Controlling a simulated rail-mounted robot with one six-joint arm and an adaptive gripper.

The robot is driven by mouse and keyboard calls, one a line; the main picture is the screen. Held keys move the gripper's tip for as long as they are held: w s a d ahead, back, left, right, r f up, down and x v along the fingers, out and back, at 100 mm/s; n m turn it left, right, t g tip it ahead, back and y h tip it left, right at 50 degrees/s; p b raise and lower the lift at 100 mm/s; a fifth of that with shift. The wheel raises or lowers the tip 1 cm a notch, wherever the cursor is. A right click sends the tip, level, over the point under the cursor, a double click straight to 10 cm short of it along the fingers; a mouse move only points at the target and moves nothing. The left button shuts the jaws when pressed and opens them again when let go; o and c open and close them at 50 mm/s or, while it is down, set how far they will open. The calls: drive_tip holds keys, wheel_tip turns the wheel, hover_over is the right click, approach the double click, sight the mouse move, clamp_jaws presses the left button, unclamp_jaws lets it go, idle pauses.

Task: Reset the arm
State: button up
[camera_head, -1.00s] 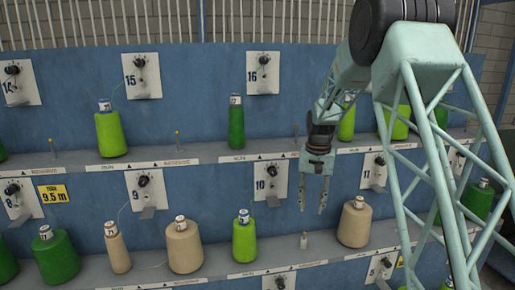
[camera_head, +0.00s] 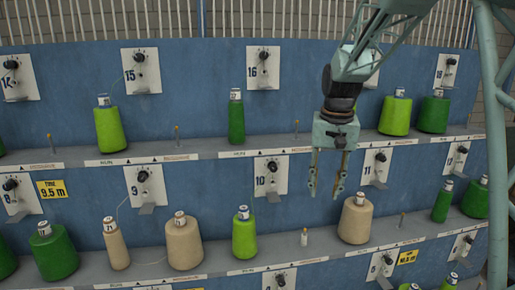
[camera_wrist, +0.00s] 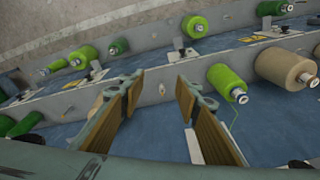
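My gripper (camera_head: 326,190) hangs fingers down in front of the blue rack, right of the number 10 plate (camera_head: 270,176). Its two fingers are apart with nothing between them. In the wrist view my gripper (camera_wrist: 158,85) also shows open and empty, with brown pads on the inner faces. Below the fingers, a short peg with a white base (camera_head: 304,237) stands on the lower shelf. A beige cone (camera_head: 355,220) stands just right of and below the fingers, apart from them.
A light green cone (camera_head: 244,236) is left of the peg. Number plates with dark knobs stick out from the blue panel (camera_head: 85,185). A yellow sign (camera_head: 52,189) is at the left.

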drive_tip(key=s+r+n+t+b, duration=0.1)
drive_tip(key=s+r, duration=0.3)
drive_tip(key=s, duration=0.7)
drive_tip(key=s+r+b, duration=0.2)
drive_tip(key=s+r, duration=0.1)
drive_tip(key=s, duration=0.8)
drive_tip(key=s+f+b, duration=0.1)
drive_tip(key=s+f, duration=0.1)
drive_tip(key=s, duration=1)
drive_tip(key=s+f+n+t+b, duration=0.1)
drive_tip(key=s+f, duration=0.1)
drive_tip(key=s, duration=1)
drive_tip(key=shift+s+f, duration=0.25)
drive_tip(key=shift+f, duration=0.1)
